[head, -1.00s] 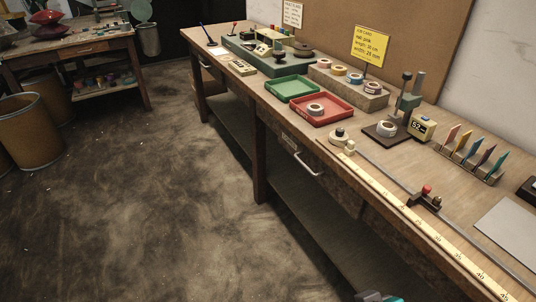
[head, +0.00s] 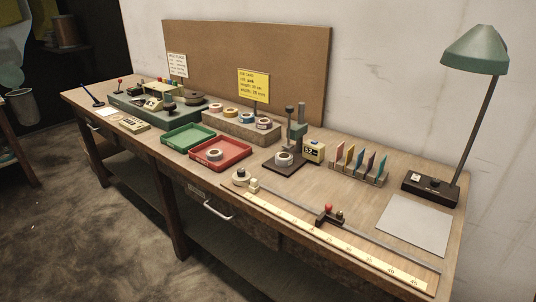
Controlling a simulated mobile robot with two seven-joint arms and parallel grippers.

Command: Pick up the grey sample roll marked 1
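A small pale roll (head: 215,155) lies in the red tray (head: 236,163). Several rolls with coloured centres (head: 264,124) stand in a row on the wooden block (head: 240,127). No mark 1 is readable on any roll at this size, so I cannot tell which is the grey sample roll. Neither of my grippers is in view.
The workbench (head: 370,185) also carries an empty green tray (head: 188,138), a long ruler (head: 335,243) with a red-knobbed slider (head: 328,213), coloured cards in a rack (head: 358,165), a grey sheet (head: 413,226) and a green lamp (head: 475,50). Open floor (head: 90,240) lies front left.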

